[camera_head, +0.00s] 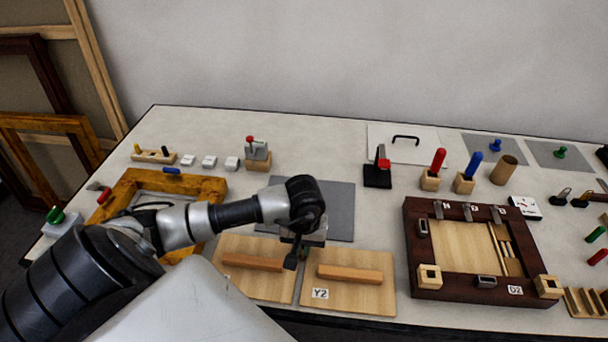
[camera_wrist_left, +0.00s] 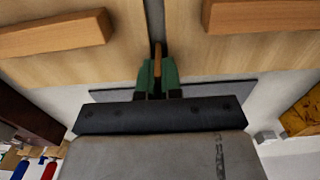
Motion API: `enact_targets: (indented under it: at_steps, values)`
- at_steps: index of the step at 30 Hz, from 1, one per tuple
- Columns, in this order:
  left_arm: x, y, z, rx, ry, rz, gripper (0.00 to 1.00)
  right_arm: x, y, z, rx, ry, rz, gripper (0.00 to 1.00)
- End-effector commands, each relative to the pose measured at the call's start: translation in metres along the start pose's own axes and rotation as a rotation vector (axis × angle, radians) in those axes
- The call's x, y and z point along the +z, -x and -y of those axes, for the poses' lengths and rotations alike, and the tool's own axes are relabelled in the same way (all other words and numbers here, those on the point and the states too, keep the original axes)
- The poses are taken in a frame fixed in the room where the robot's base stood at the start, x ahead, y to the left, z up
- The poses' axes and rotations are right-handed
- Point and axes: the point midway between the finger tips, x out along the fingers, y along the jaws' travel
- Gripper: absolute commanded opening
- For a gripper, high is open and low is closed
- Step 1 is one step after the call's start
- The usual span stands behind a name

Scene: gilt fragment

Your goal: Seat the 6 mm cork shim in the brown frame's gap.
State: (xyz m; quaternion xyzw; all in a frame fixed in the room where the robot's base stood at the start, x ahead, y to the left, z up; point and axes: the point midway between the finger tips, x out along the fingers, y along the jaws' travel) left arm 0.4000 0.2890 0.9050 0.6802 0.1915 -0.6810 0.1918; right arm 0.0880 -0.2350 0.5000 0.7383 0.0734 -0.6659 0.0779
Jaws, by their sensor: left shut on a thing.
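My left gripper (camera_head: 291,262) points down over the two pale boards near the table's front edge. In the left wrist view its green-padded fingers (camera_wrist_left: 157,75) are shut on a thin brown strip (camera_wrist_left: 157,60), by its look the cork shim. The strip stands on edge between the pads; its thickness cannot be read. The dark brown frame (camera_head: 411,255) lies to the right, apart from the gripper. It holds a pale panel (camera_head: 460,245), with narrow strips and slots (camera_head: 505,245) along the panel's right side. My right gripper is not in view.
The left board (camera_head: 240,285) and right board (camera_head: 345,300) each bear an orange-brown bar. A grey mat (camera_head: 335,205) lies behind them. A gilded frame (camera_head: 135,190) is at left. Small blocks (camera_head: 429,277) stand on the brown frame's front corners; a slotted wooden rack (camera_head: 580,302) is at far right.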

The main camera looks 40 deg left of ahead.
Motion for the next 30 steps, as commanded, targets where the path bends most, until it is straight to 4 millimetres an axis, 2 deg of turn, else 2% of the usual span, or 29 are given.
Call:
enact_targets:
  at_steps: [4, 11, 12, 16, 25, 27, 30]
  values:
    - [0.000, -0.001, 0.000, 0.000, 0.000, -0.002, 0.00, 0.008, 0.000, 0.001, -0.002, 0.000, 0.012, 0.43]
    - [0.000, -0.005, 0.000, 0.000, 0.000, -0.001, 0.00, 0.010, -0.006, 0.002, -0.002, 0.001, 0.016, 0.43]
    - [0.000, -0.003, 0.000, 0.001, 0.000, -0.001, 0.10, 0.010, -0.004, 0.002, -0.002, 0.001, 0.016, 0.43]
    - [0.000, -0.003, 0.000, 0.000, 0.000, -0.001, 0.30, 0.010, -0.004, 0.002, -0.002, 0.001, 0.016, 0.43]
    - [0.000, -0.001, 0.000, 0.000, 0.001, -0.001, 0.31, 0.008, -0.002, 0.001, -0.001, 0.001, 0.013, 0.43]
    - [0.000, 0.003, 0.000, 0.000, 0.001, 0.000, 0.31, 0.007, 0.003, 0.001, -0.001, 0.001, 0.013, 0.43]
    - [-0.002, 0.013, 0.000, 0.001, 0.000, -0.007, 0.31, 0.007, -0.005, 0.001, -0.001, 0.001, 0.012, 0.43]
